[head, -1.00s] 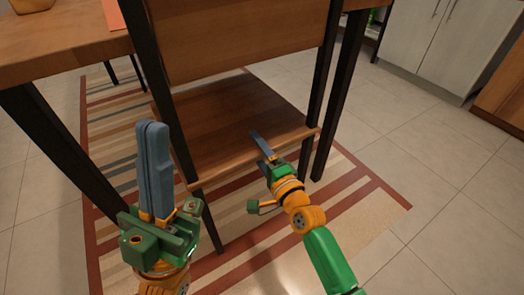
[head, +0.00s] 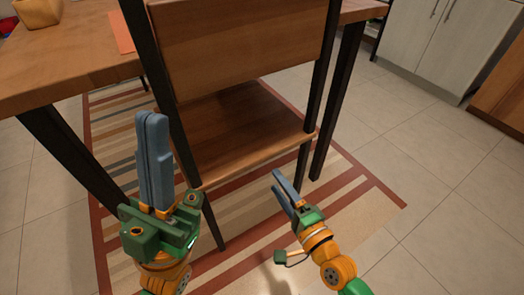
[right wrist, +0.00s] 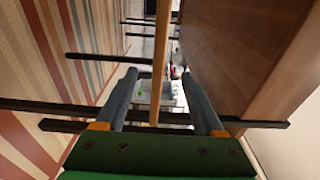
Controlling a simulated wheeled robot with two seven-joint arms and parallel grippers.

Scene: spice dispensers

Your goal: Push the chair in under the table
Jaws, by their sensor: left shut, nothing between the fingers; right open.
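The chair (head: 240,130) has a wooden seat and backrest with dark legs and stands with its back toward me, at the edge of the wooden table (head: 75,65). My left gripper (head: 153,150) is shut and empty, raised in front of the chair's left side. My right gripper (head: 282,188) is open and empty, low in front of the seat's near right edge. In the right wrist view, a thin wooden edge (right wrist: 163,60), seemingly the chair seat, shows between the open fingers (right wrist: 160,95). I cannot tell whether the fingers touch it.
A striped rug (head: 350,190) lies under the chair and table. Dark table legs (head: 338,95) stand on both sides of the chair. A wooden box (head: 38,12) and an orange sheet (head: 122,32) are on the table. White cabinets (head: 430,40) stand at the back right; tile floor on the right is clear.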

